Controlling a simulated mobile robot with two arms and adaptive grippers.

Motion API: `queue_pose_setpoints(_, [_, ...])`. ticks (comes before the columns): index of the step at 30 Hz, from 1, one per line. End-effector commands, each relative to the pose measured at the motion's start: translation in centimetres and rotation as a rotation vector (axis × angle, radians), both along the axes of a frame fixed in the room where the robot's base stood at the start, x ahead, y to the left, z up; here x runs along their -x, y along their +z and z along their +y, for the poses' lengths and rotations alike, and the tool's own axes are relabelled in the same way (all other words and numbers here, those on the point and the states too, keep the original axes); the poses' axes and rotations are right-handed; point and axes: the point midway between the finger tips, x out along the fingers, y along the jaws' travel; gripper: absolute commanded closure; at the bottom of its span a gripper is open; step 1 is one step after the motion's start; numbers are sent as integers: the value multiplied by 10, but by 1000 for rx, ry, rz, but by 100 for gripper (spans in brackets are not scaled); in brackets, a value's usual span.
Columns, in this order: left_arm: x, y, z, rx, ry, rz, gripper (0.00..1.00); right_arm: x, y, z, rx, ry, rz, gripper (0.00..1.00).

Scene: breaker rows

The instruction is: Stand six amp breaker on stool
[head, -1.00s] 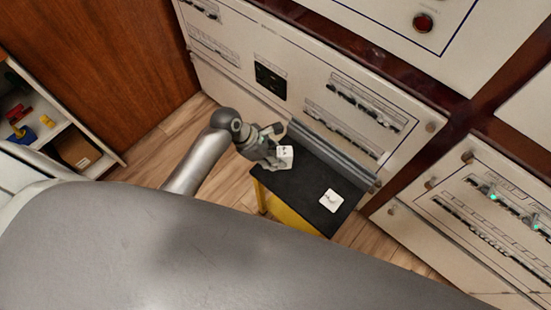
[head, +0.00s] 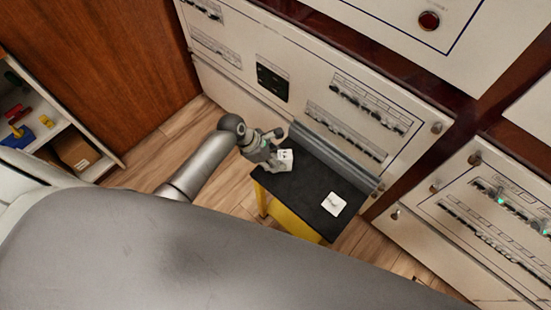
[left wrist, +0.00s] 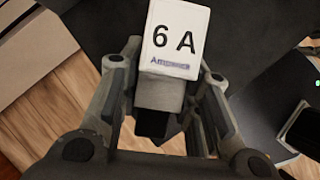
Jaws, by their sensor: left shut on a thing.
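The six amp breaker (left wrist: 172,40) is a white block marked "6 A" in the left wrist view. It also shows as a small white block in the head view (head: 286,157). My left gripper (head: 277,152) is shut on it, with a finger on each side in the left wrist view (left wrist: 163,85). The stool (head: 308,188) has a black top and yellow sides. The breaker is at the stool's far left part; I cannot tell whether it touches the top. My right gripper is not in view.
A white square piece (head: 333,203) lies on the stool's right part. Panels with breaker rows (head: 370,105) stand right behind the stool. A shelf (head: 50,135) with coloured items and a cardboard box (head: 76,151) is at the left. The stool's middle is clear.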

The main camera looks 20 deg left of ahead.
Motion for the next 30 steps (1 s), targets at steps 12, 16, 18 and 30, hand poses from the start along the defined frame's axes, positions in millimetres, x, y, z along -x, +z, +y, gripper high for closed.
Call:
queue_pose_setpoints(12, [0,-1,0,0,0,0,47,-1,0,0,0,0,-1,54])
queue_pose_setpoints(16, [0,0,0,0,0,0,47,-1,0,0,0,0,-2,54])
queue_pose_setpoints(18, [0,3,0,0,0,-1,47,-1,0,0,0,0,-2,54])
queue_pose_setpoints(30, [16,73,36,-1,1,-2,47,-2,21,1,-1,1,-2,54])
